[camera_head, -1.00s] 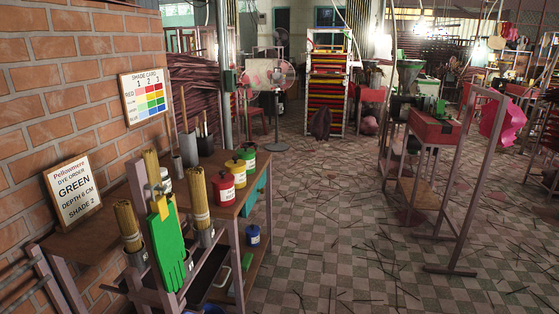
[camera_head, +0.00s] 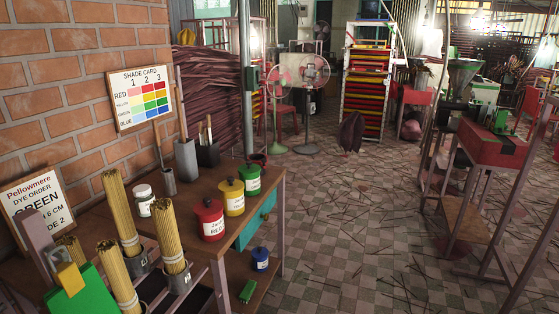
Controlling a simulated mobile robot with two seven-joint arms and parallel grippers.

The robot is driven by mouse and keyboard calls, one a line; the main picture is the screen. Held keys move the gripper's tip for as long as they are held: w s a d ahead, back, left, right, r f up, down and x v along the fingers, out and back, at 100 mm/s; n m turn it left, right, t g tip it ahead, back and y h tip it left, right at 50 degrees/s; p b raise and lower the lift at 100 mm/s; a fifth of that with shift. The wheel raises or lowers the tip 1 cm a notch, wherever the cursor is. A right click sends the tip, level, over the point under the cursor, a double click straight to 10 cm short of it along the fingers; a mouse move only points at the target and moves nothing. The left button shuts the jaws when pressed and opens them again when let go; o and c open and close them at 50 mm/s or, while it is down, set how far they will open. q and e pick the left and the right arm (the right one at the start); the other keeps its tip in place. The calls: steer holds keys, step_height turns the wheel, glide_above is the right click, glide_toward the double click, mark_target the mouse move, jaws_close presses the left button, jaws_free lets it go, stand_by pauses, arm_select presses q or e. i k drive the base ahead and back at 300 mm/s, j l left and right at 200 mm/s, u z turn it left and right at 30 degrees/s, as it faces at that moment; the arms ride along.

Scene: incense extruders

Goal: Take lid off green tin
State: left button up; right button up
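The green tin (camera_head: 249,180) stands upright on the wooden table, at the far right end of a row of tins. Neither of my grippers is in view.
The wooden table (camera_head: 178,205) also bears a white jar (camera_head: 144,200), dark tool holders (camera_head: 187,160) and bundles of incense sticks (camera_head: 120,212) in metal cups. A blue tin (camera_head: 260,259) stands on the lower shelf. A brick wall bounds the left.

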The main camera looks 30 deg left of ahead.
mark_target(249, 169)
steer(key=i+l+u, duration=0.15)
steer(key=i, duration=1.05)
steer(key=i+l+u, duration=0.1)
steer(key=i+u, duration=0.3)
steer(key=i+l+u, duration=0.2)
steer(key=u, duration=0.2)
steer(key=i+l+u, duration=0.75)
steer(key=k+j, duration=0.05)
steer(key=k, duration=0.05)
